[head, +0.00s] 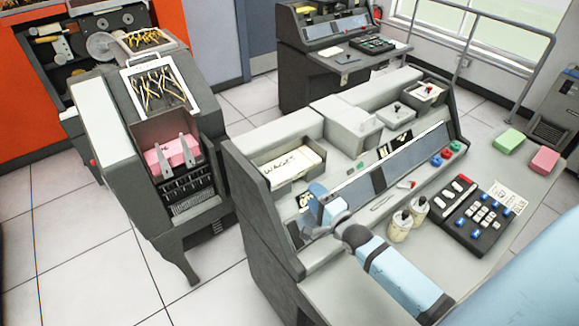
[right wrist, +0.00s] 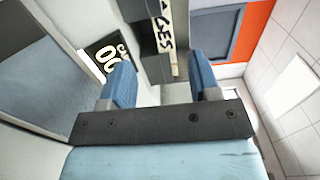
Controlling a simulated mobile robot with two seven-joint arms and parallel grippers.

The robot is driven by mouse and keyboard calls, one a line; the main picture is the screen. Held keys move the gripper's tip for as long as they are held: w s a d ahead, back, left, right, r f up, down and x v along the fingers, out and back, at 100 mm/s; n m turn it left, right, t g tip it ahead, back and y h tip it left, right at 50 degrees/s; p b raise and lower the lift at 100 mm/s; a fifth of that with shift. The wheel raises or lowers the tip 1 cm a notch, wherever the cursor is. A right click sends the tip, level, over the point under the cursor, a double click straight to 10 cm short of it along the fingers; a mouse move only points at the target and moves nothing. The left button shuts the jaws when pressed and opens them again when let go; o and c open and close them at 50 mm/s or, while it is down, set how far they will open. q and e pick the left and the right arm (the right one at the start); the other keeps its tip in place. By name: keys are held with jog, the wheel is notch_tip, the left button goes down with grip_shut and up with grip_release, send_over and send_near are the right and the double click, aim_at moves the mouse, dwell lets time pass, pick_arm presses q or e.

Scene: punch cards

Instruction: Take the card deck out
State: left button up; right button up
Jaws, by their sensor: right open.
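A white card deck marked "WAGES" (head: 288,168) lies in a grey tray (head: 276,190) on top of the near console. In the right wrist view, part of the deck (right wrist: 165,28) shows ahead, between and beyond the fingertips. My right gripper (head: 326,204) is open and empty, in front of the deck and to its right, apart from it. Its two blue fingers show in the wrist view (right wrist: 160,78). A pink card deck (head: 172,155) sits in the grey machine (head: 118,140) at the left. My left gripper is not in view.
Open tiled floor separates console and machine.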

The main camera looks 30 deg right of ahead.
aim_at(297, 176)
jog(key=w, duration=0.3)
jog(key=shift+w+a, duration=0.2)
jog(key=shift+w+r+p, duration=0.2)
jog(key=shift+w+p, duration=0.55)
jog(key=shift+w, duration=2)
jog(key=shift+d, duration=0.1)
grip_shut()
